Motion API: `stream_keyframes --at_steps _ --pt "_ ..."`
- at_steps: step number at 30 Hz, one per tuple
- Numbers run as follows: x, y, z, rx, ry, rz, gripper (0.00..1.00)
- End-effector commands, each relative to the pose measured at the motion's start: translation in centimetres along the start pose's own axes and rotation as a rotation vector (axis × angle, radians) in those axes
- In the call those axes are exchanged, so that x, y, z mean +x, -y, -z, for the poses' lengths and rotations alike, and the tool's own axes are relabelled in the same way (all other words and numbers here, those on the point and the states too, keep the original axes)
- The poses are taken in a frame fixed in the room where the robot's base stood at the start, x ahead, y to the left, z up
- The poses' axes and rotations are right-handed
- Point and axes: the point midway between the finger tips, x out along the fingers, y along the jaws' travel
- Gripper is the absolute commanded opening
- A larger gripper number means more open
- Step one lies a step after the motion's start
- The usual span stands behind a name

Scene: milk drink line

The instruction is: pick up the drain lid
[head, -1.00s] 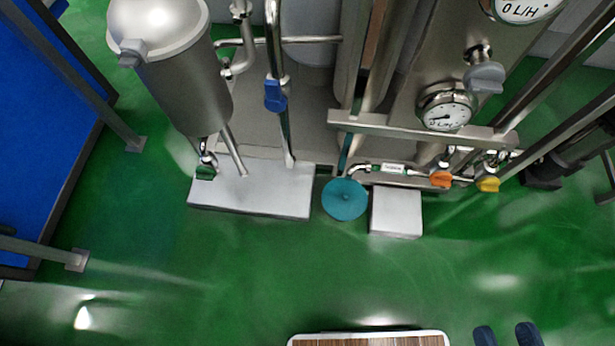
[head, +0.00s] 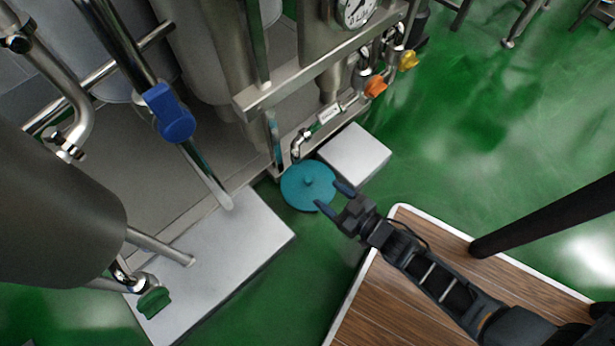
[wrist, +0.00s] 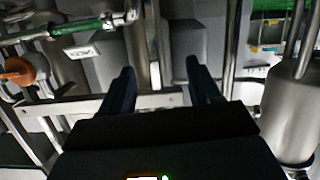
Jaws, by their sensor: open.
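The drain lid (head: 305,183) is a round teal disc with a small knob in its middle. In the head view it lies low by the floor, between two pale metal blocks. My gripper (head: 334,197) is open and empty, with its two dark fingertips over or just beside the lid's right edge. I cannot tell how high above the lid they are. In the wrist view my gripper's two fingers (wrist: 160,75) stand apart with nothing between them, facing pipes and a metal frame. The lid is not visible in the wrist view.
A pale block (head: 355,155) stands right of the lid, and a larger metal plinth (head: 235,245) stands left. Pipework with an orange valve handle (head: 376,86) and a blue valve handle (head: 168,112) rises behind. Open green floor (head: 470,120) lies to the right.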

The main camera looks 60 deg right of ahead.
Motion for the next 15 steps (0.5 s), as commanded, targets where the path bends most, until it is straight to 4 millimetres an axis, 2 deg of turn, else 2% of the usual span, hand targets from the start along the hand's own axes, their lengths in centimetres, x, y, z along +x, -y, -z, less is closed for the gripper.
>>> stream_keyframes --at_steps 1,3,6,10,15 --pt "2.7 -0.7 -4.0 0.011 0.003 -0.013 0.62" --pt "5.0 -1.4 -7.0 0.026 0.01 -0.018 0.62" --pt "7.7 -2.3 -10.2 0.047 0.02 -0.022 0.62" --pt "9.7 -3.1 -12.6 0.07 0.028 -0.022 0.62" --pt "11.1 -3.5 -13.4 0.082 0.031 -0.02 0.62"
